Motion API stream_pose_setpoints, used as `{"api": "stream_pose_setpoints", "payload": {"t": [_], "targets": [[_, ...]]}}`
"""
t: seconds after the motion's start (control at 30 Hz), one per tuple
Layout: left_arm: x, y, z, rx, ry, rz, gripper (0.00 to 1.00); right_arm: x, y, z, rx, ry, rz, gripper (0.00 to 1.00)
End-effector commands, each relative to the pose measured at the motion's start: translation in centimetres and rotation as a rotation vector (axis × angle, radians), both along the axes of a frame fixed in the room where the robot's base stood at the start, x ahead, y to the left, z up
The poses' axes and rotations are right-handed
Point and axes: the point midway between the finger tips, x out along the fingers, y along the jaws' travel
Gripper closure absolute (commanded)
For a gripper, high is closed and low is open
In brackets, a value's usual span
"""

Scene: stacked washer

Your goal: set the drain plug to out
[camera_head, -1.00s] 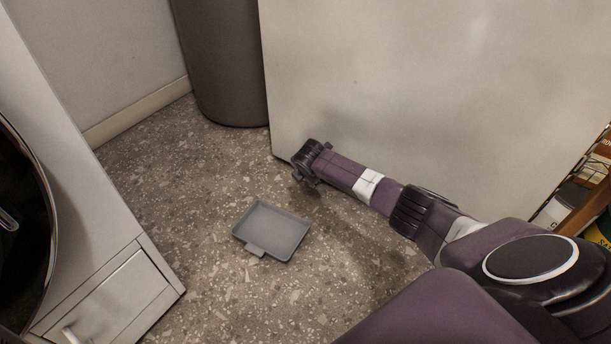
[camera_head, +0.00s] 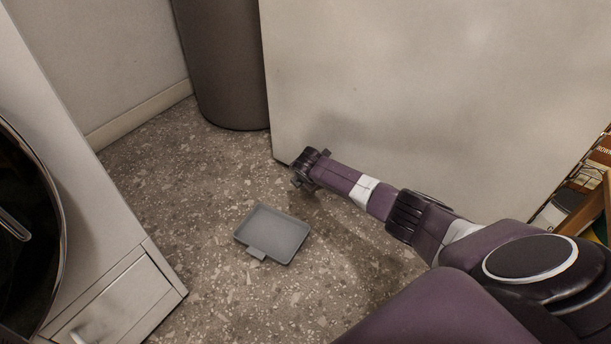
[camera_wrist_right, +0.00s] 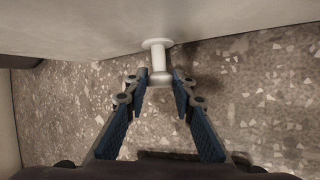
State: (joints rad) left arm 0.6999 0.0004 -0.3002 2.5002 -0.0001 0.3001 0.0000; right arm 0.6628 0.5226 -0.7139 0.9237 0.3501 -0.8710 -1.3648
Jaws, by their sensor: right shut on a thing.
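The drain plug (camera_wrist_right: 160,77) is a pale knob on a short stem with a round flange, standing out from a light panel in the right wrist view. My right gripper (camera_wrist_right: 160,84) has its two blue-sided fingers on either side of the knob and is shut on it. In the head view my right gripper (camera_head: 309,168) is low beside the bottom left corner of the large white panel (camera_head: 420,90), and the plug is hidden there. My left gripper is in no view.
A grey shallow tray (camera_head: 272,232) lies on the speckled floor. A white appliance with a round dark door (camera_head: 25,225) and a small lower drawer (camera_head: 120,305) stands at left. A dark bin (camera_head: 222,65) is behind.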

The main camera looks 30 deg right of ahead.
Motion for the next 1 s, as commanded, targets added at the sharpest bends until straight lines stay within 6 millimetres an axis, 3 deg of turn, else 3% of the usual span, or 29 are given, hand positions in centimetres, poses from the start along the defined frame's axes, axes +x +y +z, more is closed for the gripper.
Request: {"api": "stream_pose_setpoints", "payload": {"t": [0.3,0.33,0.5,1.0], "targets": [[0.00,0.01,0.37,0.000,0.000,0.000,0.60,-0.22,0.41,-0.18,0.002,0.006,0.002,1.00],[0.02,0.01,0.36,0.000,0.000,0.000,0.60,-0.23,0.42,-0.19,0.002,0.006,0.002,0.76],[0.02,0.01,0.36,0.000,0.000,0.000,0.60,-0.20,0.37,-0.16,0.003,0.005,0.001,0.58],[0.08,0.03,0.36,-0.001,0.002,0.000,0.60,-0.62,0.47,0.80,0.002,0.001,0.001,0.58]]}}
